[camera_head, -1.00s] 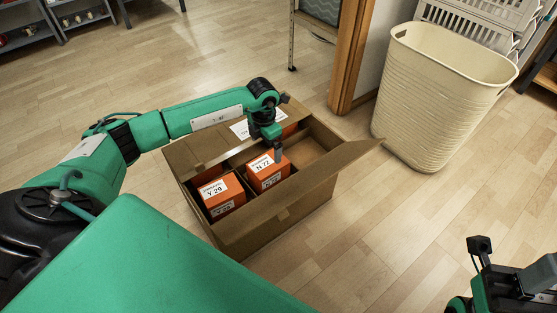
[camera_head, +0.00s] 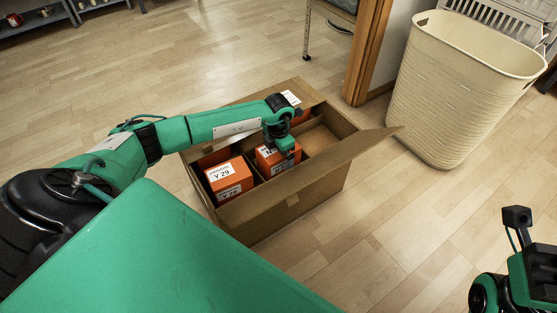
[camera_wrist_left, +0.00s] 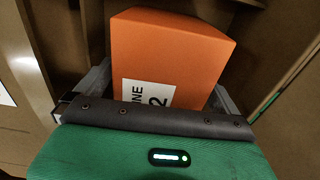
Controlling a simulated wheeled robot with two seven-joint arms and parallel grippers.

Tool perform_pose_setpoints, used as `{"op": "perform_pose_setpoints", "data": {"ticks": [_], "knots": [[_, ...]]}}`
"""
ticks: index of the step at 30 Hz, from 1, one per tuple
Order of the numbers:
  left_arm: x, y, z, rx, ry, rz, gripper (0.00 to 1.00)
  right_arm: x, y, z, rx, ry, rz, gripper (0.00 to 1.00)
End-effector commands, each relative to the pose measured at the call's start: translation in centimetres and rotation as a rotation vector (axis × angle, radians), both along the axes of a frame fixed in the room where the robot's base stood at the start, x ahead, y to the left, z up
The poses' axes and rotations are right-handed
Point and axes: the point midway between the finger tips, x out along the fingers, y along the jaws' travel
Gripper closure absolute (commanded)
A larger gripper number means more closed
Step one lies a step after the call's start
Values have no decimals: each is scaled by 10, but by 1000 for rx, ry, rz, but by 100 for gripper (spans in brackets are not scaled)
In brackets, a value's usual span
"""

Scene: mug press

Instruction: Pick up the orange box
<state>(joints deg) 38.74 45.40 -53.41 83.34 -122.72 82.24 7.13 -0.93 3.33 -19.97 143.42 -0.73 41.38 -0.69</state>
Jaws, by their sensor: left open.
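An orange box (camera_head: 268,166) with a white label stands in a compartment of an open cardboard carton (camera_head: 300,197). My left gripper (camera_head: 284,154) is over this box and hides part of its top and label. In the left wrist view the orange box (camera_wrist_left: 170,50) lies between the two grey fingers of my left gripper (camera_wrist_left: 160,92), which are open, one on each side of it. I cannot tell whether they touch it. A second orange box (camera_head: 228,176), labelled Y 29, stands in the compartment to the left.
Dividers split the carton, and an open flap (camera_head: 345,155) sticks out at its right. More orange shows behind my left arm. A cream basket (camera_head: 460,85) stands at the right, near a wooden post (camera_head: 368,55). The floor in front is clear.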

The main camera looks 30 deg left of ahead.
Motion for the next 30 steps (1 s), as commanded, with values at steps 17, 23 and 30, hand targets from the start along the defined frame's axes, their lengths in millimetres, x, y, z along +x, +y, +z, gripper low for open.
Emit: {"op": "perform_pose_setpoints", "data": {"ticks": [17, 23, 30], "knots": [[0, 0, -19, 0, -1, 0, 26, 0, 5, 2, 0, -16, 17, 64], [1, 0, -19, -1, -2, 0, 54, 0, 5, 2, 0, -16, 17, 64], [1, 0, -16, -1, -2, 0, 54, 0, 5, 4, 1, -17, 17, 64]]}}
